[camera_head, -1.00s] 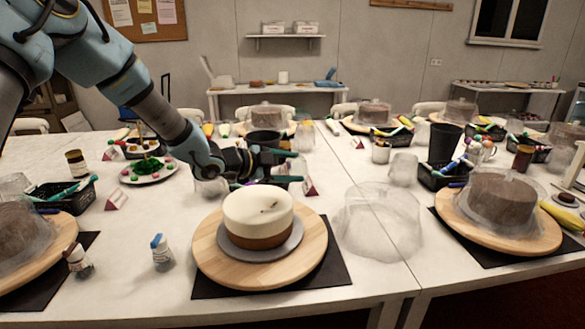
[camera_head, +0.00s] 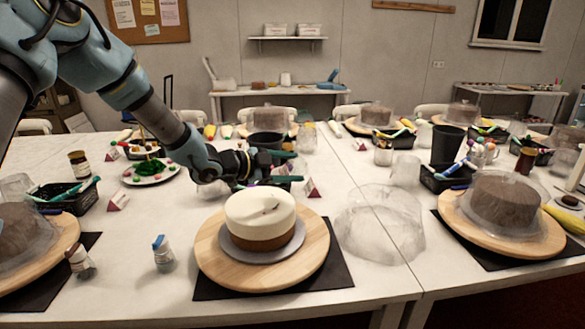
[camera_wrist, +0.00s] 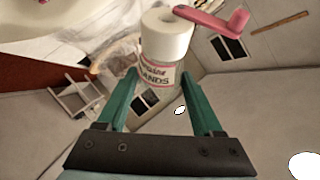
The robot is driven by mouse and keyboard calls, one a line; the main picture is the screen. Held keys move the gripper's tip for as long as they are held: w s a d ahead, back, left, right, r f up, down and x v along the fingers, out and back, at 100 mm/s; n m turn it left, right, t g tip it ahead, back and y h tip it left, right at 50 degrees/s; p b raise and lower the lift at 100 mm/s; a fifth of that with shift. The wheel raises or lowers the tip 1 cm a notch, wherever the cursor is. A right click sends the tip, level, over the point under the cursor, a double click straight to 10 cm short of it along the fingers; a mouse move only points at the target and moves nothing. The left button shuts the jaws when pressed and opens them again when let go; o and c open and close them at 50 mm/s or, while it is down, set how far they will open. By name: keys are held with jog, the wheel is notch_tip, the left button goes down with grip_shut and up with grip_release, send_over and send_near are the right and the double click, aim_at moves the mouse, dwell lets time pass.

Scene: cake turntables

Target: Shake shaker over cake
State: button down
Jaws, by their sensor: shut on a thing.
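The cake (camera_head: 261,218) has a white top and brown lower side and sits on a grey disc on a wooden turntable (camera_head: 218,265). A few small dark marks show on its top. My gripper (camera_head: 285,166) is above the table, just behind the cake's back edge. In the wrist view, its green fingers (camera_wrist: 160,78) are shut on the shaker (camera_wrist: 159,70), a white container with a printed label and an opened pink lid (camera_wrist: 215,25). In the head view I cannot make out the shaker clearly at the fingers.
A clear dome (camera_head: 380,225) stands right of the cake. Two small bottles, one with a blue cap (camera_head: 162,253) and one with an orange-brown cap (camera_head: 80,262), stand at left. Chocolate cakes on turntables (camera_head: 505,205) stand to either side. A black basket (camera_head: 65,197) holds pens.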

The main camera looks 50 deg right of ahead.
jog(key=shift+w+d+f+m+t+y, duration=0.1)
jog(key=shift+w+f+m+t+y, duration=0.4)
jog(key=shift+w+m+y, duration=0.1)
jog(key=shift+w+a+r, duration=0.1)
jog(key=shift+w+a, duration=0.45)
jog(key=shift+a, duration=0.15)
jog(key=shift+r, duration=0.1)
jog(key=shift+w+r+n+g+p, duration=0.1)
jog(key=shift+n+g+p, duration=0.2)
jog(key=shift+p, duration=0.1)
